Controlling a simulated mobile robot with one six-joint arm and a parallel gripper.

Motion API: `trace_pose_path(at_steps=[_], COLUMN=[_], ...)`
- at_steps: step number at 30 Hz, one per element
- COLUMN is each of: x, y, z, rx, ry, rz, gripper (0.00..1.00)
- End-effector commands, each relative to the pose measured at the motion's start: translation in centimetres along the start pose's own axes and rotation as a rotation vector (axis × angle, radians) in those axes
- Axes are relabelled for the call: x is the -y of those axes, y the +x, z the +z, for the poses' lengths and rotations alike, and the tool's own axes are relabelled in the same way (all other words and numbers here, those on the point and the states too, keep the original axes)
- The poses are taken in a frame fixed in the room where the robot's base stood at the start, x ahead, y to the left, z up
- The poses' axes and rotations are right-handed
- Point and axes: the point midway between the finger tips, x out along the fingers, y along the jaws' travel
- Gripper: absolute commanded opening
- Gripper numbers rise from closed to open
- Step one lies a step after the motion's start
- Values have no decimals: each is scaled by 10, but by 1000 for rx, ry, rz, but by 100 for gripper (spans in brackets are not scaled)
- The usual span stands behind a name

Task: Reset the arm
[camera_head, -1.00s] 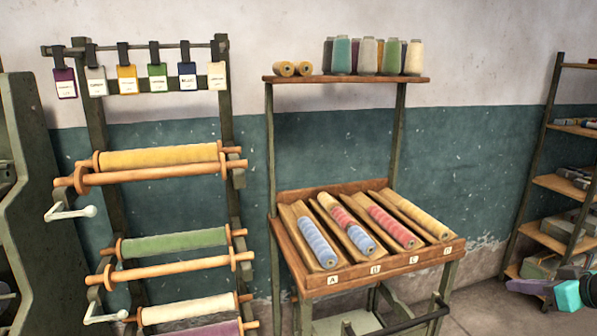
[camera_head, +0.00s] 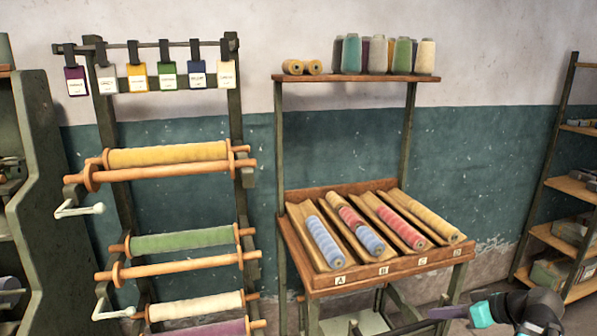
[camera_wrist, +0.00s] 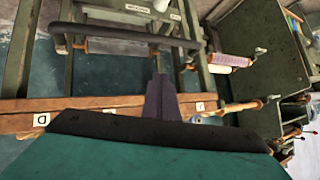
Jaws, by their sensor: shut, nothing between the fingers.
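My arm enters the head view at the lower right. My gripper (camera_head: 447,312) points left, in front of the stand's lower right leg. Its dark purple fingers are shut with nothing between them. In the wrist view my gripper (camera_wrist: 160,90) shows as closed purple fingers beyond a dark edge and a teal body. The front board of the sloped stand (camera_wrist: 80,103) shows behind them, seen at an odd angle.
The wooden stand (camera_head: 375,275) holds several striped spools in slots marked A to D. Cones stand on its upper shelf (camera_head: 350,79). A rack (camera_head: 237,130) of coloured rolls and hanging tags is at left. Shelving (camera_head: 560,185) is at right.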

Motion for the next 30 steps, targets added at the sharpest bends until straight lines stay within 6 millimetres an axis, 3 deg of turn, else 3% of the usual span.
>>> trace_pose_path(at_steps=[3,12,23,30], x=[16,56,111,150], y=[39,118,196,235], z=[16,62,132,188], rx=[45,170,351,494], ry=[6,31,81,120], rz=[-59,-174,-273,-318], gripper=[0,0,0,0])
